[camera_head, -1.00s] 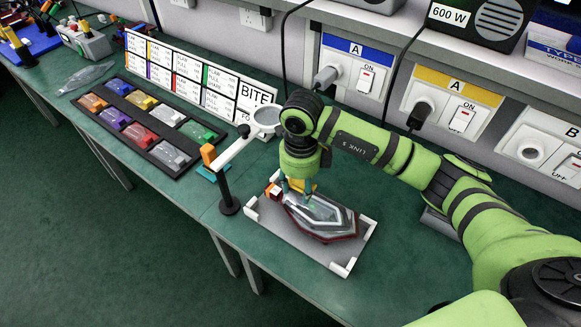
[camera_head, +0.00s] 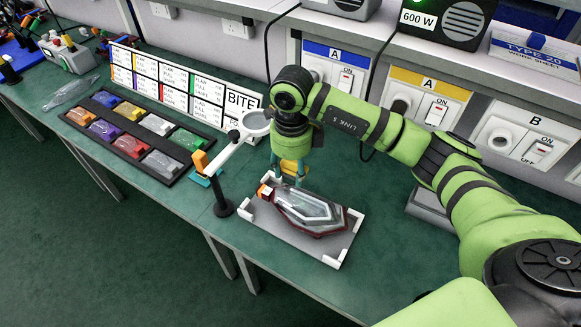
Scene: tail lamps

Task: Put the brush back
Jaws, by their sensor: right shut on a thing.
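My right gripper (camera_head: 289,180) points down over the far left part of the grey tray (camera_head: 338,257) and is shut on a yellow piece, which I take to be the brush (camera_head: 293,167). The fingers partly hide it, and I cannot make out bristles. A dark red and clear tail lamp (camera_head: 315,213) lies in the tray, just below the fingertips. I cannot tell whether the fingertips touch it. My left gripper is not in view.
A magnifier (camera_head: 255,122) on a black stand stands left of the tray, beside an orange block (camera_head: 200,160) on a blue base. A black rack (camera_head: 104,131) of coloured lenses lies further left. Sockets line the wall behind.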

